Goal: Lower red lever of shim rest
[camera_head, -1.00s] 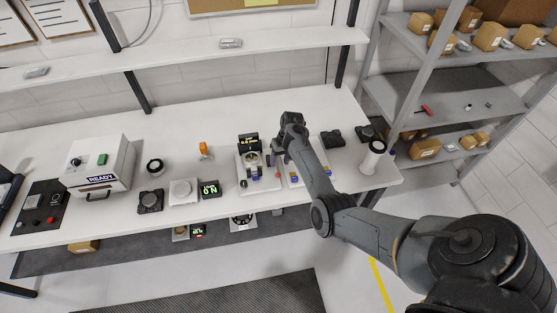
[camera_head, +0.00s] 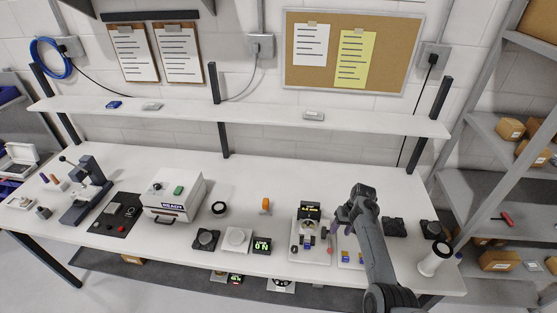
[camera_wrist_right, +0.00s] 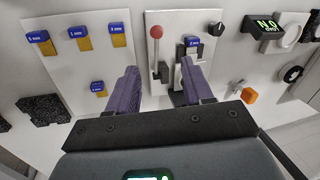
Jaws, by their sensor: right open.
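The shim fixture (camera_head: 297,250), a pale plate with a black display (camera_head: 311,208), stands right of the bench's middle. The lever's red ball knob (camera_wrist_right: 156,32) tops a thin metal stem in the right wrist view; it is small in the head view (camera_head: 330,251). A blue 2 mm shim (camera_wrist_right: 192,42) sits in the fixture right of the lever. My right gripper (camera_wrist_right: 161,82) is open, its purple fingers spread below the lever in the picture. Nothing is between them in a grip; contact with the lever cannot be told. It shows above the fixture's right side (camera_head: 347,214). My left gripper is out of view.
A board (camera_wrist_right: 63,70) with several blue-and-yellow shims lies beside the fixture. A black knob (camera_wrist_right: 217,28) is on the fixture's other side. A white cylinder (camera_head: 436,259) stands at the bench's right end. An orange object (camera_head: 266,205) and a green-lettered display (camera_head: 262,245) are left of the fixture.

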